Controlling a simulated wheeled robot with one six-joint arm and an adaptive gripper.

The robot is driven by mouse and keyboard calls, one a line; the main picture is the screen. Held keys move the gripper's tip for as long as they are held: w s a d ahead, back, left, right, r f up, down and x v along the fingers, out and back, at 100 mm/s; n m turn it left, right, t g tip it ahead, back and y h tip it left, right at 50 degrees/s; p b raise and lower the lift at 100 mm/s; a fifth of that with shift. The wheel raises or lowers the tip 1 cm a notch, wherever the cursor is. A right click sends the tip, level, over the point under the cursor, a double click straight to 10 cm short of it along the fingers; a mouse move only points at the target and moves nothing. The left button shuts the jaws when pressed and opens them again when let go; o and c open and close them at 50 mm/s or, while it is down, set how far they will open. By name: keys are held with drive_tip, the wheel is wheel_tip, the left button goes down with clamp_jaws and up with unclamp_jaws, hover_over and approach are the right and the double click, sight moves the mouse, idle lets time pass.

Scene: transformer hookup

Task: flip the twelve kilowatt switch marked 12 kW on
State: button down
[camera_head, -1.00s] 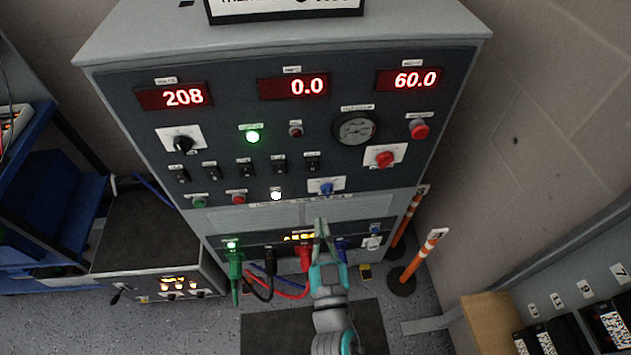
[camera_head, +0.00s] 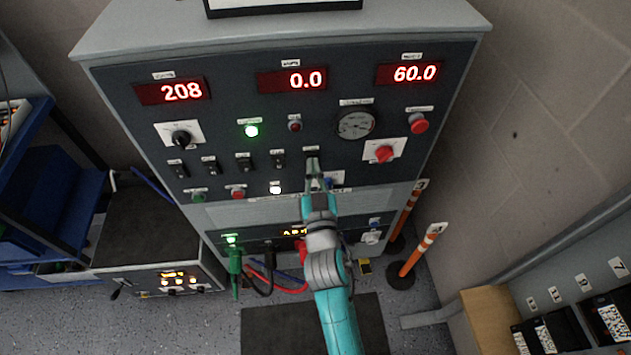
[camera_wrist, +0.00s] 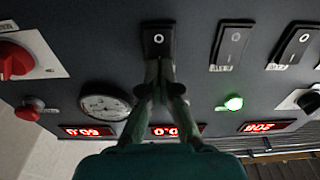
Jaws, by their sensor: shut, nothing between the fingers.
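A row of black rocker switches (camera_head: 245,164) runs across the dark front panel, each under a small label too small to read, so I cannot tell which is marked 12 kW. My gripper (camera_head: 314,170) is at the rightmost switch and mostly covers it. In the wrist view, my shut, empty gripper (camera_wrist: 160,70) points at the lower part of a switch (camera_wrist: 158,38), whose visible end bears a white O. Its fingertips are at or very near the switch; I cannot tell whether they touch. Its label is hidden in the wrist view.
Beside that switch are a round gauge (camera_head: 356,125) and a red rotary knob (camera_head: 385,153). A green lamp (camera_head: 251,130) is lit above the row. A blue knob (camera_head: 329,183) is partly behind my gripper. Red, black and green plugs (camera_head: 235,262) hang below.

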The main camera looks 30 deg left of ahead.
drive_tip(key=shift+w+a, duration=0.15)
drive_tip(key=shift+w, duration=0.1)
drive_tip(key=shift+r, duration=0.1)
drive_tip(key=shift+w+a, duration=0.1)
drive_tip(key=shift+w, duration=0.1)
idle(0.4)
